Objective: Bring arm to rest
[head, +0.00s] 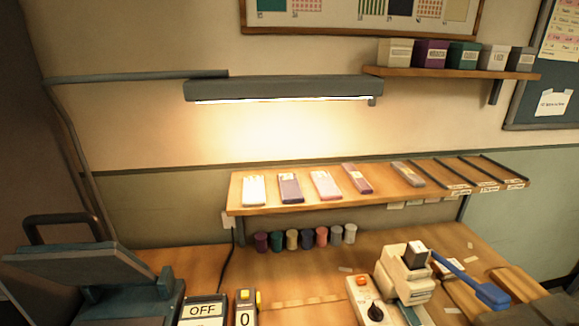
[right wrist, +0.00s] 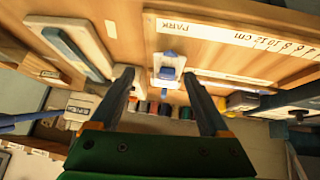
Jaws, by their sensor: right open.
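My right gripper (right wrist: 160,74) shows in the right wrist view with its two dark fingers spread apart and nothing between them. A small white fixture with a blue part (right wrist: 168,72) shows beyond the fingertips; I cannot tell the distance. A pale strip marked PARK and a centimetre scale (right wrist: 230,36) lies on the wooden surface above it in the picture. My grippers do not show in the head view. There, a beige device (head: 405,268) with a blue lever (head: 485,290) stands on the wooden bench at the right front.
A wooden shelf (head: 330,200) holds several flat packets under a lit lamp (head: 280,90). Several coloured cylinders (head: 305,240) line the bench below it. A dark hinged machine (head: 95,275) stands at left, near an OFF sign (head: 203,310). A white box with a black knob (head: 374,312) sits in front.

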